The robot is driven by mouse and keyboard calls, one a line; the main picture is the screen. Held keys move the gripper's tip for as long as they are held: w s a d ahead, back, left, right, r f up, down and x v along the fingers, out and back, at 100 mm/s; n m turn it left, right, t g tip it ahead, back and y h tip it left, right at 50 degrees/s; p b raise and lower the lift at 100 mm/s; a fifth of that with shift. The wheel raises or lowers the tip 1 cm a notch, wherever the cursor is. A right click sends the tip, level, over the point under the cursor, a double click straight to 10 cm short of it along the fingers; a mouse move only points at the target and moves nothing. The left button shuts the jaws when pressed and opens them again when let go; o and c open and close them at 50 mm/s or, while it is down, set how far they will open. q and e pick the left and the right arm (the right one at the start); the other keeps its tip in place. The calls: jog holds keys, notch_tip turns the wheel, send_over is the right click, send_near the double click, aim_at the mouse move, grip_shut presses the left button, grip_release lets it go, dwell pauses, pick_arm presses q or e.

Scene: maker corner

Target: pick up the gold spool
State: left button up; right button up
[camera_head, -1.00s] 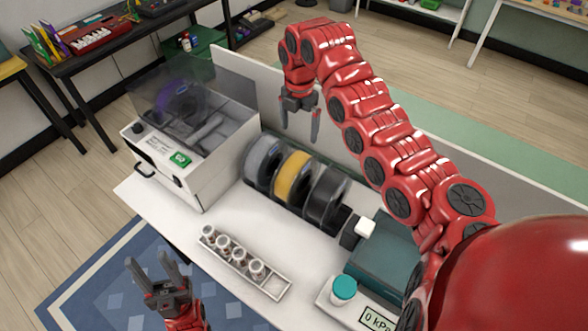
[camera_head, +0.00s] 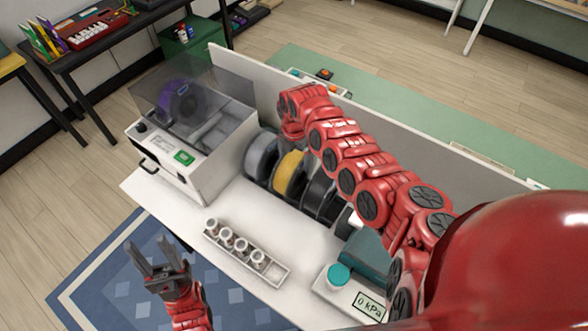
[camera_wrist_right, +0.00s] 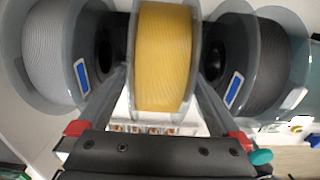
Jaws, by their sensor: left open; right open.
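The gold spool (camera_head: 289,173) stands upright in a row between a grey spool (camera_head: 261,157) and a black spool (camera_head: 318,192) on the white bench. In the right wrist view the gold spool (camera_wrist_right: 163,55) fills the middle. My right gripper (camera_wrist_right: 163,75) is open, with one finger on each side of the gold spool, in the gaps to its neighbours. I cannot tell whether the fingers touch it. In the head view my right arm hides the right gripper and part of the gold spool. My left gripper (camera_head: 154,254) is open and empty, in front of the bench's left part.
A machine with a clear lid (camera_head: 183,150) stands left of the spools. A rack of small jars (camera_head: 246,251) lies in front. A gauge box (camera_head: 352,297) with a teal knob is at the right. A white panel (camera_head: 380,140) runs behind the spools.

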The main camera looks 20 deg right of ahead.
jog(key=shift+f, duration=1.1)
grip_shut()
